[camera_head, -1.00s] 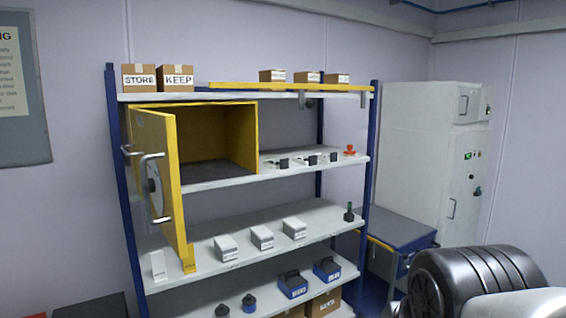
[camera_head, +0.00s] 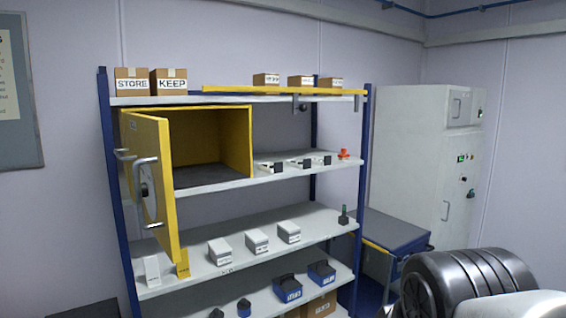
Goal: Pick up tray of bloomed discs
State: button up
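No tray can be picked out for certain as the one with bloomed discs; labels and contents are too small to read. Small white trays or holders with black parts, left (camera_head: 268,168), middle (camera_head: 298,165) and right (camera_head: 322,160), sit on the second shelf, right of an open yellow cabinet (camera_head: 249,150). Several white lidded boxes, among them one (camera_head: 220,252), stand on the shelf below. Dark blue open bins, left (camera_head: 287,289) and right (camera_head: 321,274), stand on a lower shelf. A dark ridged part of my arm fills the lower right corner. My gripper does not show.
The yellow cabinet door (camera_head: 152,190) stands open toward me, jutting past the shelf front. Cardboard boxes marked STORE (camera_head: 132,86) and KEEP (camera_head: 168,84) sit on top. A blue bench (camera_head: 390,230) and a tall grey cabinet (camera_head: 420,150) stand at the right.

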aim_at(327, 161)
jog(key=i+l+u, duration=0.15)
jog(key=i+l, duration=0.55)
jog(key=i, duration=0.35)
jog(key=i+l+u, duration=0.15)
jog(key=i+l, duration=0.7)
jog(key=i, duration=0.1)
